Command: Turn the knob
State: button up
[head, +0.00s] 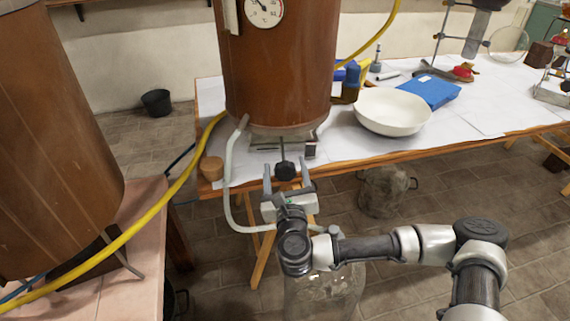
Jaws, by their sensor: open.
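A small black knob (285,171) sits at the end of a thin stem under the copper boiler (279,70), by the front edge of the table. My gripper (286,173) is open, with its two fingers pointing away from me toward the knob. In the picture one finger is left of the knob and the other right of it. I cannot tell whether the fingers touch it or how far they reach around it.
A white-covered table (345,150) holds a white bowl (393,111) and a blue box (428,90). A cork (212,168) is at its left corner. A yellow hose (148,226) crosses the left. A glass vessel (323,292) stands below my arm.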

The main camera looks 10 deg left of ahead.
jog(key=c, duration=1.1)
jog(key=shift+o, duration=0.2)
jog(key=shift+r+n, duration=0.1)
jog(key=shift+n, duration=0.2)
